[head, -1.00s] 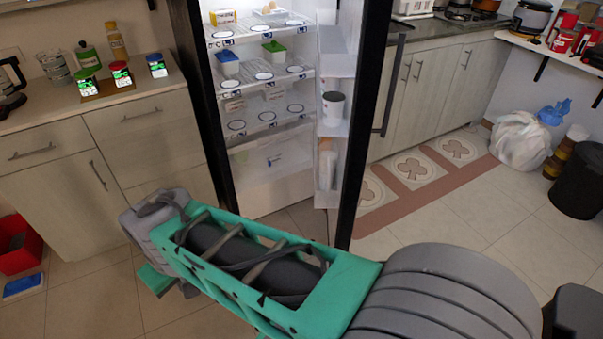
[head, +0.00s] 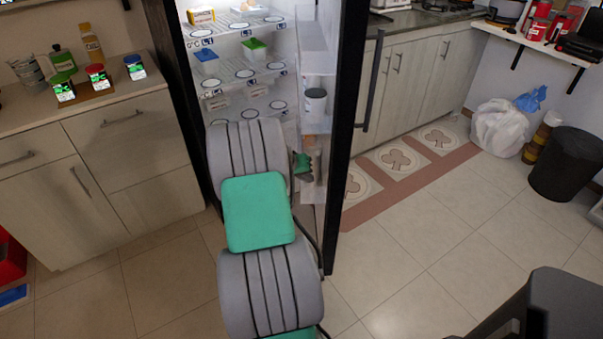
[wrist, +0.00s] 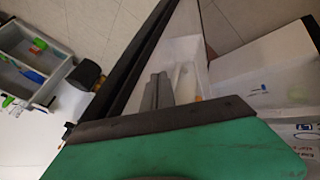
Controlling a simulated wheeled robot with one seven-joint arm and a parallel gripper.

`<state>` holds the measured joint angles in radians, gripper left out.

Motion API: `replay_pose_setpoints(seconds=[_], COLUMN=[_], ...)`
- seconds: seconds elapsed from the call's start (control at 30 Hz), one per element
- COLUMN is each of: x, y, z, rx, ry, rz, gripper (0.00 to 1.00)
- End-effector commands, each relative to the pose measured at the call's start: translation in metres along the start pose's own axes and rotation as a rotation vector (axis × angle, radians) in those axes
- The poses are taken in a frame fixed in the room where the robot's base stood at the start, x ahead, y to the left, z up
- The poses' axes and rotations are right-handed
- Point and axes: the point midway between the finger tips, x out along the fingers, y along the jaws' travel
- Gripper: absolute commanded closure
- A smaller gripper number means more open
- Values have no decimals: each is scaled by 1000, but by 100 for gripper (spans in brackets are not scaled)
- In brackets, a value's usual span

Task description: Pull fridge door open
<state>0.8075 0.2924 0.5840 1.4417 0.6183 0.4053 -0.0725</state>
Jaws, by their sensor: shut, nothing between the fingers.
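The fridge (head: 165,60) stands in the middle of the head view with its shelves exposed. Its door (head: 345,130) stands open on the right, seen nearly edge-on, with its inner racks facing the shelves. The long dark door handle (head: 372,85) is on the outer side. My gripper (wrist: 155,92) is shut and empty. In the head view my arm reaches to the opening and its green end shows beside the lower door rack, on the inner side of the door. The wrist view shows the dark door edge (wrist: 128,62) just left of the fingers; contact cannot be told.
A cabinet with spice jars (head: 97,78) stands left of the fridge. A cup (head: 315,103) sits in a door rack. Right of the door are counter cabinets (head: 415,85), a white bag (head: 500,128) and a black bin (head: 567,163).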

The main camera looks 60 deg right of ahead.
Motion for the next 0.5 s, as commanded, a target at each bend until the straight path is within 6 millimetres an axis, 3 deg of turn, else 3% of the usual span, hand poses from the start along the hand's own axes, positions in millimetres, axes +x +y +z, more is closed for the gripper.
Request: replay_pose_setpoints(seconds=[0.1,0.23,0.5], x=[28,34,41], y=[0,23,35], z=[2,0,0], rx=[0,3,0], ry=[-4,-2,1], rz=[1,1,-1], gripper=[100,100,100])
